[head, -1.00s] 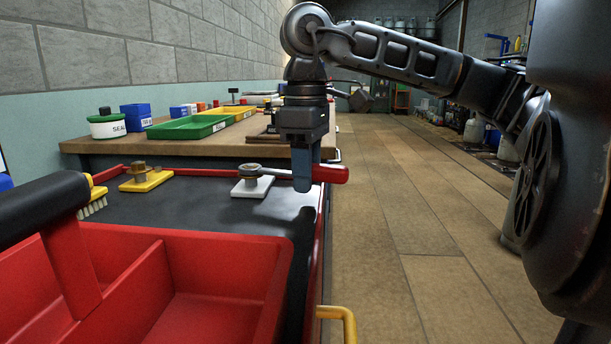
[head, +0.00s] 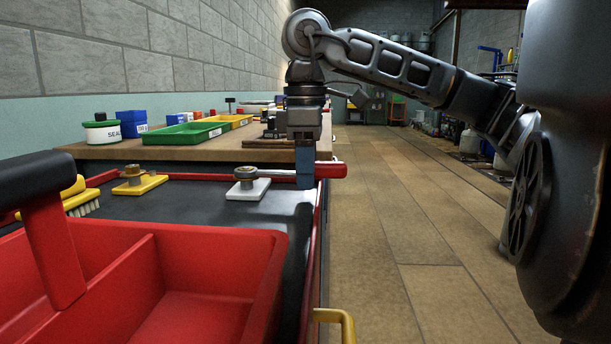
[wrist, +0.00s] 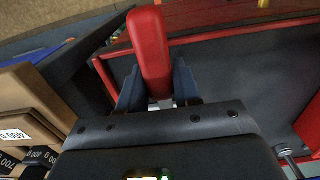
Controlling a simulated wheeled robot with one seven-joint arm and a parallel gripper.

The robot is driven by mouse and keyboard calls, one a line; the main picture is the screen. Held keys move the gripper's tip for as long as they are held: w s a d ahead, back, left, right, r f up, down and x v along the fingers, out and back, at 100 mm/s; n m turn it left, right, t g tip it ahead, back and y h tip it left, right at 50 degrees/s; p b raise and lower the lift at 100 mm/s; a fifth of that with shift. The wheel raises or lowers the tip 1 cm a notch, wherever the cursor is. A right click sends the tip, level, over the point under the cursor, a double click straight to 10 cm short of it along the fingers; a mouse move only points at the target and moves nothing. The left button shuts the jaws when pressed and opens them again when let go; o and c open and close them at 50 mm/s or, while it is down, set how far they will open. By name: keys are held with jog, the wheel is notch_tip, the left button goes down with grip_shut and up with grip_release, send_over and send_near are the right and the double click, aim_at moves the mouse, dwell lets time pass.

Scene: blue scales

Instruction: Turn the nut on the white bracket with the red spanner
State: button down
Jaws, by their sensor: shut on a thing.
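The white bracket (head: 248,190) lies on the dark top of the red-edged cart, with a metal nut (head: 246,173) standing on it. My gripper (head: 305,182) is to the right of the bracket, pointing down near the cart's right edge. It is shut on the red spanner (head: 332,170), whose thick handle sticks out to the right of the fingers. In the wrist view the red handle (wrist: 149,45) shows between the two fingers (wrist: 159,92). Its shaft seems to run left from my gripper toward the nut. Whether its head sits around the nut I cannot tell.
A yellow bracket (head: 138,186) with its own nut stands to the left. A red tray (head: 262,275) and a yellow brush (head: 76,203) are in front. A wooden bench (head: 200,151) with green (head: 186,133) and yellow bins stands behind. The floor at right is clear.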

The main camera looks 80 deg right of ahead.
dwell(0.5)
jog(key=shift+a+m+b, duration=0.5)
jog(key=shift+a+m, duration=0.25)
jog(key=shift+m, duration=0.05)
jog(key=shift+r, duration=0.15)
notch_tip(320, 180, up, 6)
jog(key=p, duration=0.3)
dwell(0.8)
